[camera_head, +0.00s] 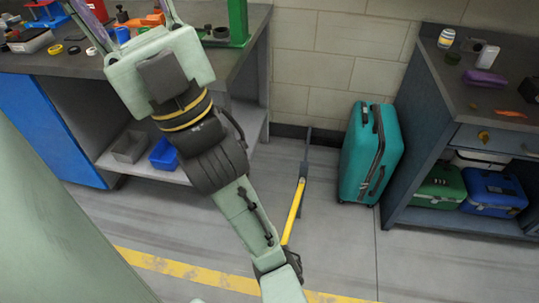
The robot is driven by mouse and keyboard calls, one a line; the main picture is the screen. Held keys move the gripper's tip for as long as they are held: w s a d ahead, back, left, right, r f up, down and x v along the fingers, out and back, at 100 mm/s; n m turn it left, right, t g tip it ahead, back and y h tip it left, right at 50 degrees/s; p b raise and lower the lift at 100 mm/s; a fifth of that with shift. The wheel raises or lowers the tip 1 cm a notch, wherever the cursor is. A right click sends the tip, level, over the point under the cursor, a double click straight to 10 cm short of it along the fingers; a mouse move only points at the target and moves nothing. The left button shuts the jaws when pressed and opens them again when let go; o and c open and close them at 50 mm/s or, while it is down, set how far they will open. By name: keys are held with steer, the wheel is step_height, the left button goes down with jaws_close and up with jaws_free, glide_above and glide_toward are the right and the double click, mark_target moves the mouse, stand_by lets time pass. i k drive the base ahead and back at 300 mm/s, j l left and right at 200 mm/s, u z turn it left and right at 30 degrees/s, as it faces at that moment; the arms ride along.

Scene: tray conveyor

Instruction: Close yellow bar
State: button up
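The yellow bar (294,212) is a thin straight bar in the lower middle of the head view. Its upper end meets a narrow grey piece (306,155) near the wall, left of the teal suitcase. Its lower end runs behind my forearm, so that end is hidden. My gripper (120,10) is at the upper left, over the workbench and well away from the bar. Its two fingers are spread wide apart, with their tips cut off by the top edge. I see nothing held between the visible parts of the fingers.
A teal suitcase (370,153) stands right of the bar. A dark workbench (60,66) with small items and a green stand (238,25) is at left. A shelf unit (455,105) with boxes is at right. A yellow stripe (180,268) crosses the grey floor.

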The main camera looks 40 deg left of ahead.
mark_target(288, 228)
steer(key=j, duration=0.6)
steer(key=k+j+z, duration=0.1)
steer(key=j, duration=1.05)
steer(key=k, duration=0.4)
steer(key=k+j+u, duration=0.1)
steer(key=k+u, duration=0.2)
steer(key=i, duration=0.05)
